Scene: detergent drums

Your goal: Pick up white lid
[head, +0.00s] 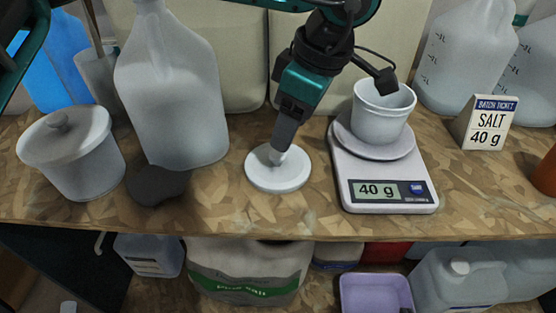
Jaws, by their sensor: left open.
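The round white lid (278,180) lies flat on the wooden bench at the middle. My left gripper (277,152) points down over the lid from above, with its fingertips at the lid's small central knob. It is open. The fingers partly cover the knob, and I cannot tell whether they touch it. My right gripper does not show.
A scale (390,194) reading "40 g" bears a white cup (382,116) right of the lid. A lidded white jar (78,165) and a large jug (172,105) stand left. The bench's front edge is close.

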